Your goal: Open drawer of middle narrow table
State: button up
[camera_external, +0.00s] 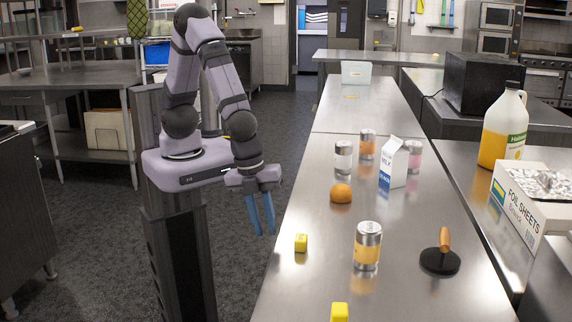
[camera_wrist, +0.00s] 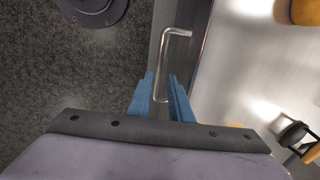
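The middle narrow table (camera_external: 399,217) is a long steel counter to the right of my arm. My gripper (camera_external: 260,213) points down with its two blue fingers beside the table's left edge. In the wrist view, a shiny metal handle (camera_wrist: 167,66) sticks out from the dark side face of the table. My gripper (camera_wrist: 160,97) is open there, its fingers apart, with the near end of the handle between them in the picture. I cannot tell whether they touch the handle. The handle and drawer front do not show in the external view.
Dark floor (camera_external: 110,230) lies open left of the table.

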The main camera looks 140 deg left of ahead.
jog(key=shift+w+a+f, duration=0.15)
jog(key=shift+f, duration=1.05)
jog(key=shift+w+a+f, duration=0.2)
jog(key=shift+f, duration=1)
jog(key=shift+w+a+f, duration=0.15)
jog(key=shift+f, duration=1.05)
jog(key=shift+b, duration=0.3)
grip_shut()
